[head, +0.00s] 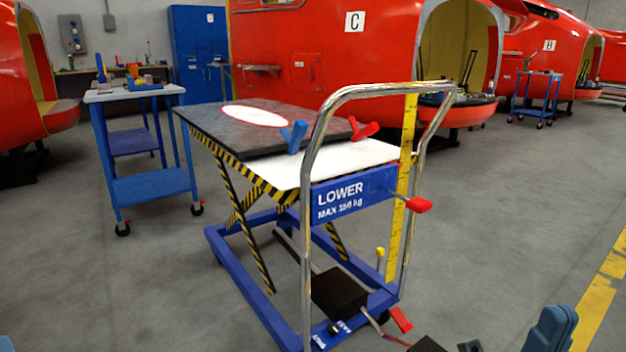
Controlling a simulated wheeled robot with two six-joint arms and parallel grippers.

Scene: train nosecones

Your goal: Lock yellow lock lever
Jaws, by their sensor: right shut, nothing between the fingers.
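The yellow lock lever (380,254) is a short upright stick with a round yellow knob. It stands low on the blue lift cart (240,276), close to the yellow ruler strip and the right side of the chrome handle. My right gripper (553,325) shows as blue-grey parts at the bottom right edge. It is shut and empty, to the right of the lever and apart from it in the picture. Of my left arm only a blue-grey sliver shows in the bottom left corner, and its jaws cannot be made out.
The chrome handle (309,200) rises in front of the cart's dark top (220,130). A red pointer (418,205) and a red pedal (400,320) stick out at the cart's right. A blue side table (150,188) stands at left. Floor at right is clear.

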